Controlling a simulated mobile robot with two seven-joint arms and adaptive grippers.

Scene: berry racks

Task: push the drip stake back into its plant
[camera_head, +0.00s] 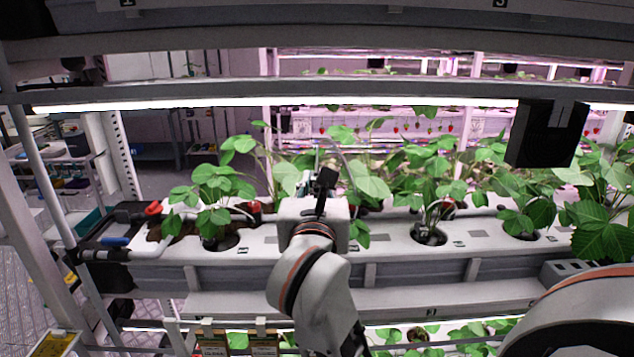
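My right gripper (323,184) is in the middle of the view, over the white planting gutter (385,243) and among the leaves. Its wrist hides what lies behind it, and I cannot tell whether its dark fingers are open or hold anything. A thin pale tube (342,152) arcs up from behind the gripper. I cannot make out the drip stake for certain. A leafy plant (215,190) stands in a hole left of the gripper. Another plant (430,195) stands in a dark hole to the right. My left gripper is not in view.
A black box (548,134) hangs at the upper right. A lit shelf bar (200,105) crosses above the plants. A red valve (153,207) and pipes sit at the gutter's left end. A link of my arm fills the lower right corner. More plants grow on the level below.

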